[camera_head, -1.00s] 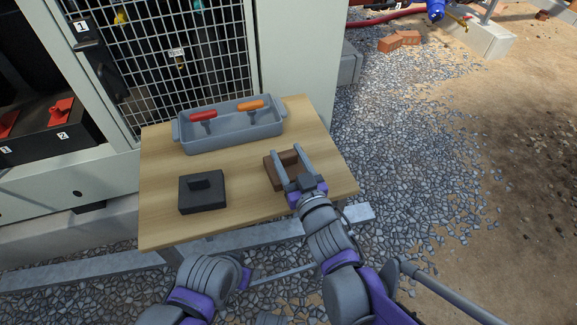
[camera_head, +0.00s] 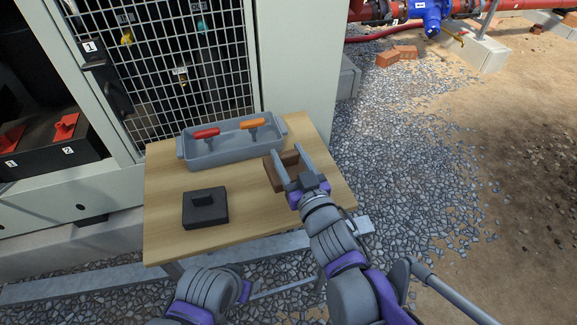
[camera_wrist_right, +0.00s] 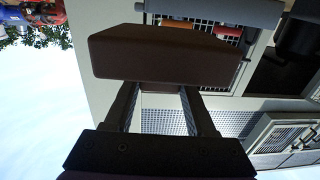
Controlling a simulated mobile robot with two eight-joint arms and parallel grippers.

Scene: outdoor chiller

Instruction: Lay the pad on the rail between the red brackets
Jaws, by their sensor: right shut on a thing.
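The pad is a brown block (camera_head: 273,177) with a raised grip on it. My right gripper (camera_head: 287,157) is shut on its grip and holds it over the right part of the wooden table. In the right wrist view the dark brown pad (camera_wrist_right: 165,57) spans the space beyond the fingers. Two red parts, apparently the brackets, show at the left: one (camera_head: 65,126) near label 2 and one (camera_head: 13,143) near the other label. They are on a dark box-like surface (camera_head: 85,150); I cannot make out a rail between them. My left gripper is not in view, only my left arm's links.
A black block with a grip (camera_head: 205,213) lies on the table (camera_head: 165,235). A grey tray (camera_head: 235,155) behind it holds a red-handled tool (camera_head: 206,133) and an orange-handled tool (camera_head: 252,124). A mesh-fronted cabinet (camera_head: 285,60) stands behind. Gravel is open at the right.

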